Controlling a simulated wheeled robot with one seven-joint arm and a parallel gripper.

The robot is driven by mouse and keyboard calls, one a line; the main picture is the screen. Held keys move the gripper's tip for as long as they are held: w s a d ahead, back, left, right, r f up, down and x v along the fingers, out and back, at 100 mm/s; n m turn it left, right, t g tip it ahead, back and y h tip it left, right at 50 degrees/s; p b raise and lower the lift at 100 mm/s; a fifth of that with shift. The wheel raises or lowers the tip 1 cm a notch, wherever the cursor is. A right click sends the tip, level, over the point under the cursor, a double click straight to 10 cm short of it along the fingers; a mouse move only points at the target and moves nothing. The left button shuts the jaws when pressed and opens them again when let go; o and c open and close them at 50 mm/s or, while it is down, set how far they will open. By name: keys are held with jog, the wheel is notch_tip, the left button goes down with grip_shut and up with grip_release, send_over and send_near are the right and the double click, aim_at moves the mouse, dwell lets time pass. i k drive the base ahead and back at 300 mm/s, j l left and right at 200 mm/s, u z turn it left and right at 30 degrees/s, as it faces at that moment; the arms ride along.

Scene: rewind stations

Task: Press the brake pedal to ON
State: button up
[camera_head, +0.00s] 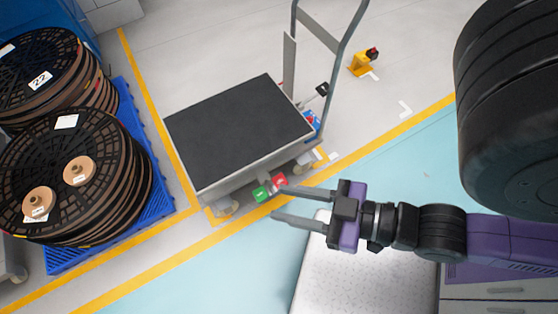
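The brake pedal shows as a green pad (260,193) and a red pad (280,180) side by side, low at the near edge of a cart (240,180) with a dark flat top. Their lettering is too small to read, and I cannot tell which side is down. My gripper (274,202) reaches in from the right with its two long grey fingers apart and nothing between them. In the picture its fingertips lie close to the pads, just below and right of them. I cannot tell whether a fingertip touches a pad.
Black reels (70,165) are stacked on a blue pallet (150,150) at left. The cart's upright handle (345,50) rises at the back. A white perforated surface (335,285) lies below my gripper. Floor between yellow lines is clear.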

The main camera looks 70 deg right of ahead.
aim_at(270, 187)
jog(key=k+l+z, duration=0.15)
jog(key=k, duration=0.25)
jog(key=k+l+z, duration=0.1)
jog(key=k, duration=0.3)
jog(key=k+l+z, duration=0.15)
jog(key=k+l, duration=0.2)
